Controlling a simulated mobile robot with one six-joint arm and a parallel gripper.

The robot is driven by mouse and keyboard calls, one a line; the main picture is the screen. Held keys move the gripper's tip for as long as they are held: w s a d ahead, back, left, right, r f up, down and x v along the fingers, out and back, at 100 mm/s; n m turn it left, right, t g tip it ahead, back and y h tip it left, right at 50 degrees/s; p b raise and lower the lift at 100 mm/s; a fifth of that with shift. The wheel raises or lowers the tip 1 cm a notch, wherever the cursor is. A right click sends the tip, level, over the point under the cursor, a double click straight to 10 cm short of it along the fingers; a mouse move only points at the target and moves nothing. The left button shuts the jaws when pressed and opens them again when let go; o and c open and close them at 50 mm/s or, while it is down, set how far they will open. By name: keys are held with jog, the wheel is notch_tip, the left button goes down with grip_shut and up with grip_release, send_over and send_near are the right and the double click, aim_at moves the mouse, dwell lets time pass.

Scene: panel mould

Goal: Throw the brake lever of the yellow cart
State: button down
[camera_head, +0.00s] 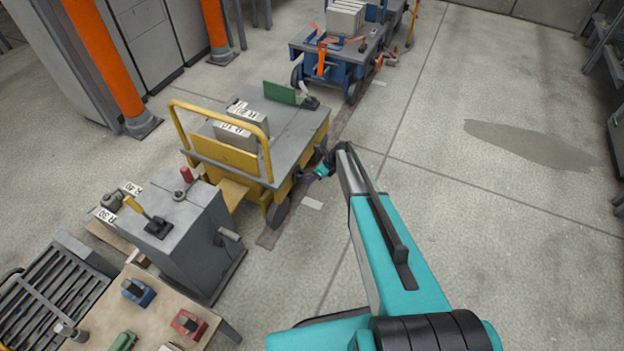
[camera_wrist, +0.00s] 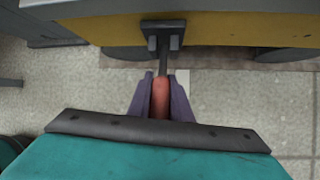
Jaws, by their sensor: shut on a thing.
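The yellow cart (camera_head: 233,152) stands left of centre in the head view, with a grey top and a yellow push rail. In the wrist view its yellow side (camera_wrist: 245,29) runs across the top. The brake lever (camera_wrist: 160,97) has a red grip and a dark stem that runs up to a dark bracket on the cart's side. My gripper (camera_wrist: 161,88) is shut on the red grip, one finger on each side. In the head view my gripper (camera_head: 308,177) is small beside the cart's right side, and the lever is hard to make out there.
A blue cart (camera_head: 335,52) with pale blocks stands behind the yellow one. A grey cabinet (camera_head: 190,235) with a yellow-handled lever and a workbench (camera_head: 150,318) with small items are at front left. Orange posts (camera_head: 103,60) rise at the back left. The floor to the right is clear, with a dark patch (camera_head: 530,143).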

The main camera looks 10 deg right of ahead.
jog(key=c, duration=1.6)
grip_release()
jog(key=shift+r, duration=0.1)
jog(key=v, duration=1.3)
jog(key=shift+s+d+r, duration=0.1)
jog(key=shift+s+r, duration=0.05)
jog(key=shift+r, duration=0.15)
jog(key=s+a+f+n+g+h+p, duration=0.15)
jog(key=s+n, duration=0.25)
jog(key=s, duration=0.5)
jog(key=s+a+f+n+g+p, duration=0.1)
jog(key=s+a+f+n, duration=0.15)
jog(key=s+n, duration=0.45)
jog(key=s+a+f+n+g+h+p, duration=0.1)
jog(key=s+a+f+n+g, duration=0.15)
jog(key=s, duration=0.85)
jog(key=s+r+n+g+h+p, duration=0.1)
jog(key=s+n, duration=0.3)
jog(key=s, duration=0.4)
jog(key=s+r+n+g+h, duration=0.1)
jog(key=s+r+n, duration=0.1)
jog(key=s+n, duration=0.3)
jog(key=s+r+n+h+p, duration=0.1)
jog(key=s+n, duration=0.3)
jog(key=s, duration=0.7)
jog(key=shift+s+d+r+g+p, duration=0.2)
jog(key=shift+s+g+p, duration=0.1)
jog(key=shift+g, duration=0.1)
